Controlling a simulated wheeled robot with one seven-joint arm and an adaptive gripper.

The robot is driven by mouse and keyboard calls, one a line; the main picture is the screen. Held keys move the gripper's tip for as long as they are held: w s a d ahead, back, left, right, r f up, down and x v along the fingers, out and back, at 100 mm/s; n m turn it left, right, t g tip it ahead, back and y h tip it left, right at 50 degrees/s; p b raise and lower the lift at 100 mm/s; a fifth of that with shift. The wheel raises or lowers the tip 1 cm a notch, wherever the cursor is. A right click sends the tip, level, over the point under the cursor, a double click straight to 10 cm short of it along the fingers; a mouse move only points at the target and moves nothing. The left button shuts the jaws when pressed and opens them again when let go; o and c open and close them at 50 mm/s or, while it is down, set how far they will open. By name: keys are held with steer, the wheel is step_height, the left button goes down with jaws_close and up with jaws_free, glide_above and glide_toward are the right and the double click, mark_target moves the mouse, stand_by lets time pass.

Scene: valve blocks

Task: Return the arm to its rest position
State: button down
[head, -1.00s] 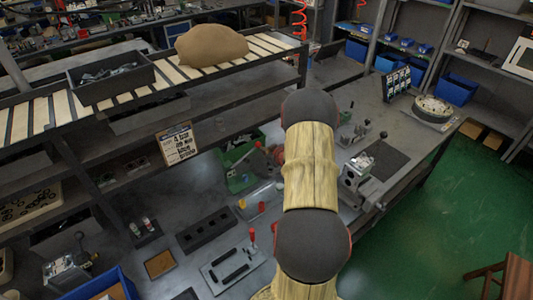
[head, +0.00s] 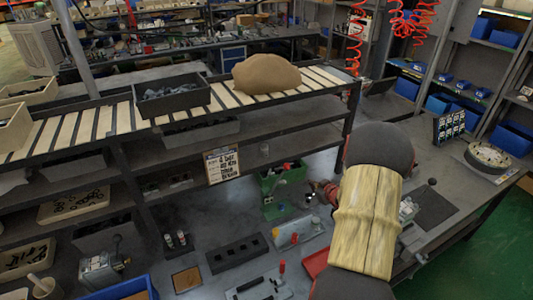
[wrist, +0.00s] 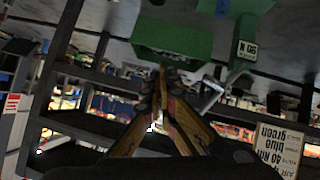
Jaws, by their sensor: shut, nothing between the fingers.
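My gripper (wrist: 163,85) shows in the wrist view, its two tan fingers converging with the tips together and nothing between them. In that view a green container (wrist: 175,42) lies just beyond the fingertips, and a printed sign (wrist: 278,148) appears upside down at the lower right. In the head view my arm (head: 366,215) rises from the bottom, right of centre, with tan covering between dark joints. The green container (head: 270,182) stands left of the arm, on the bench.
A slatted shelf (head: 122,118) with a dark bin (head: 200,97) and a brown lump (head: 267,74) crosses above the bench. A black block with holes (head: 236,254) and a plate with a red handle (head: 258,286) lie at the front. Red coiled hoses (head: 408,22) hang at upper right.

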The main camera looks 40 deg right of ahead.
steer(key=s+a+f+m+g, duration=0.2)
steer(key=s+f+g, duration=0.15)
steer(key=s, duration=0.35)
steer(key=s+a+f+m+g, duration=0.2)
steer(key=s+g, duration=0.2)
steer(key=s, duration=0.3)
steer(key=a+r+n+t+y+b, duration=0.1)
steer(key=a+r, duration=0.6)
steer(key=a, duration=0.9)
steer(key=a+r+n+t+y+b, duration=0.1)
steer(key=a+r, duration=0.7)
steer(key=a, duration=0.8)
steer(key=a+r+n+t+y+b, duration=0.1)
steer(key=a+r+n+y+b, duration=0.2)
steer(key=a, duration=1.3)
step_height(320, 180, up, 5)
steer(key=b, duration=0.3)
steer(key=shift+a+n, duration=0.2)
steer(key=shift+n, duration=0.2)
steer(key=shift+s, duration=0.1)
